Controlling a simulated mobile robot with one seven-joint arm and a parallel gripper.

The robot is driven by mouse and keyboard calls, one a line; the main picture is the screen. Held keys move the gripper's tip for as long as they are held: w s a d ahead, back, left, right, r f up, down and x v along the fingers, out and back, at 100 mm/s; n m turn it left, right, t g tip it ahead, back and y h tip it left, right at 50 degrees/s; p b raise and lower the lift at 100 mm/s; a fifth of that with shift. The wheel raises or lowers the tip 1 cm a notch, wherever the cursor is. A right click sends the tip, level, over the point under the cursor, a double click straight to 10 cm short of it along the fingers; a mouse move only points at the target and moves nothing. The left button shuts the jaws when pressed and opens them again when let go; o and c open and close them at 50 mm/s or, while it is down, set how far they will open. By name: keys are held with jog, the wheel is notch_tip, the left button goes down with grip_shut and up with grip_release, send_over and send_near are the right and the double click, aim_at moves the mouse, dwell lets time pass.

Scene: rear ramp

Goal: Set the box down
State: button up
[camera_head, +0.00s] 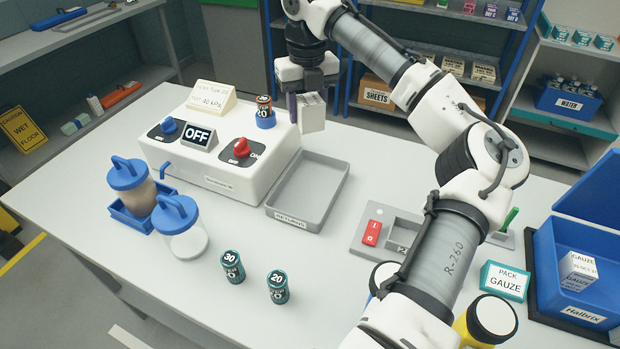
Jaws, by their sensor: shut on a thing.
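My gripper (308,95) is at the top middle, shut on a small white box (313,113). It holds the box in the air, above and behind the grey tray (306,194) labelled RETURNS, just right of the white machine. Any print on the held box is too small to read. The tray looks empty. A blue open bin (545,265) labelled Halbrix stands at the right edge with white gauze boxes (580,268) in it. My arm hides part of the table's right half.
The white machine (225,150) has knobs and an OFF display. Two lidded jars (183,228) stand at left, and two weights (278,287) in front. A teal gauze pack (503,281) and a yellow container (487,320) are right. The table's front left is clear.

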send_over(308, 188)
notch_tip(308, 188, down, 16)
jog(key=shift+r+b, duration=0.1)
jog(key=shift+b, duration=0.2)
notch_tip(308, 188, down, 4)
jog(key=b, duration=0.3)
jog(key=shift+f, duration=0.2)
jog(key=shift+r, duration=0.1)
jog(key=o, duration=1)
notch_tip(308, 188, up, 12)
jog(key=p, duration=0.3)
